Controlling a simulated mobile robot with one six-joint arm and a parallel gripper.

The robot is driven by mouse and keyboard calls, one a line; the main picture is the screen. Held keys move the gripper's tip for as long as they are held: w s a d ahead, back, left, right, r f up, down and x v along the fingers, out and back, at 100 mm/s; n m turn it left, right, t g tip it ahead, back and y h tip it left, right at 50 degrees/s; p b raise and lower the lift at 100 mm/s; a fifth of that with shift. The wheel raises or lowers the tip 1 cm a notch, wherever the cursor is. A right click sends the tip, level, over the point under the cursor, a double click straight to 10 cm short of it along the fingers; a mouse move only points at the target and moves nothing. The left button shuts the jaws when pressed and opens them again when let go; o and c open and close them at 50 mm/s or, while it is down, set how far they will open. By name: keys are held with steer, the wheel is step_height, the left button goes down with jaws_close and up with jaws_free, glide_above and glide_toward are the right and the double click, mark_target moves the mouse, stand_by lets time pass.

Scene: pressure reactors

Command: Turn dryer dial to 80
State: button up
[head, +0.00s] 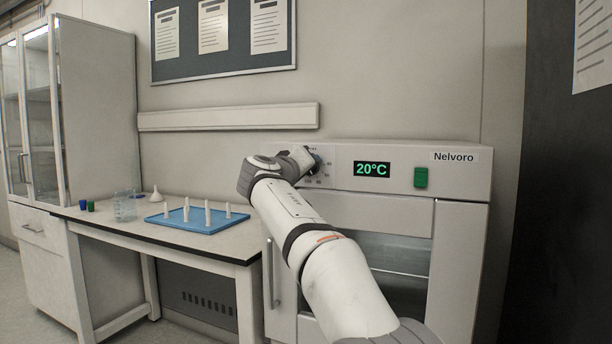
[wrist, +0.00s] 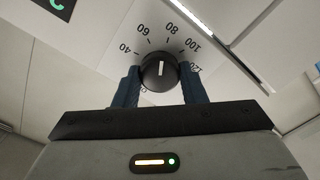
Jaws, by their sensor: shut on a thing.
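The dryer (head: 460,182) stands at the right in the head view, and its display (head: 371,169) reads 20°C in green. Its round black dial (wrist: 159,73) shows in the wrist view with a white line that runs nearly upright in the picture. Printed numbers around it include 40, 60, 80, 100 and 120. My gripper (wrist: 160,86) has its two blue fingers on either side of the dial, shut on it. In the head view my gripper (head: 306,158) is at the panel's left part and hides most of the dial (head: 318,162).
A green switch (head: 421,177) is right of the display. The dryer door has a vertical handle (head: 270,273) below. A table (head: 140,230) at the left holds a blue tray (head: 180,225) with white pegs, a beaker and small cups. A glass cabinet stands far left.

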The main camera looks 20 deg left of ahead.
steer(key=shift+f+m+b, duration=0.15)
steer(key=shift+m+b, duration=0.2)
steer(key=shift+m, duration=0.55)
steer(key=o, duration=1)
steer(key=s, duration=0.2)
steer(key=s+b, duration=0.1)
steer(key=s, duration=0.4)
steer(key=shift+s+a+b, duration=0.3)
steer(key=shift+s+b, duration=0.1)
